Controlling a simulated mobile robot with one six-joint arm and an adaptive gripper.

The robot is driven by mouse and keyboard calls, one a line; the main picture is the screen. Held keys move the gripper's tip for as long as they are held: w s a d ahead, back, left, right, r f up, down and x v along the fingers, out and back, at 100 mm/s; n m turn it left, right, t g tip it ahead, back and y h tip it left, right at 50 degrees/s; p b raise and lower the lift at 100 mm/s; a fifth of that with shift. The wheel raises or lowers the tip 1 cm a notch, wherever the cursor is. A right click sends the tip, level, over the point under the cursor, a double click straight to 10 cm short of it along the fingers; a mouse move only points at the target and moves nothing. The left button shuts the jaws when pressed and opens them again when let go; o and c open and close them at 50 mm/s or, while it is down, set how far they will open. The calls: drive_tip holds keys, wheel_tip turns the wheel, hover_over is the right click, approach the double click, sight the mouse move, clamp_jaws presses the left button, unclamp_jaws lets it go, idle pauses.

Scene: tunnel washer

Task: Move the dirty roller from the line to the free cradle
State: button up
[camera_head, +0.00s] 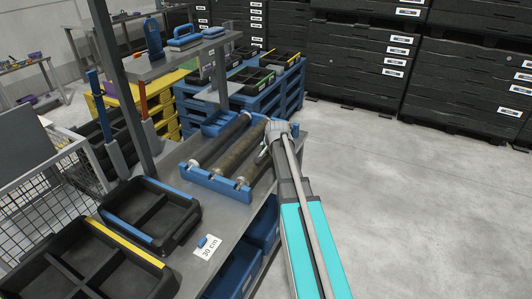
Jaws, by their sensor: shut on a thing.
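A blue cradle rack (214,182) lies on the grey bench, with bright end fittings along its near side. A dark roller (217,141) lies in its left place. A brownish, dirty-looking roller (238,153) lies to the right of it, slanting away toward the far end. My gripper (268,139) is at the right side of the rack, by the far part of the brownish roller, and is shut on it. My wrist and arm hide the fingertips and part of the rack's right side, so the exact contact cannot be seen.
Black divided trays (155,212) stand at the front left of the bench, with a "30 cm" label (207,246) beside them. A grey post (131,90) rises behind. Blue bins (238,270) sit under the bench. Black crates (460,70) stand at the back. Open floor lies right.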

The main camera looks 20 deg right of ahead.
sight(245, 176)
idle(0.3)
drive_tip(key=o, duration=1.3)
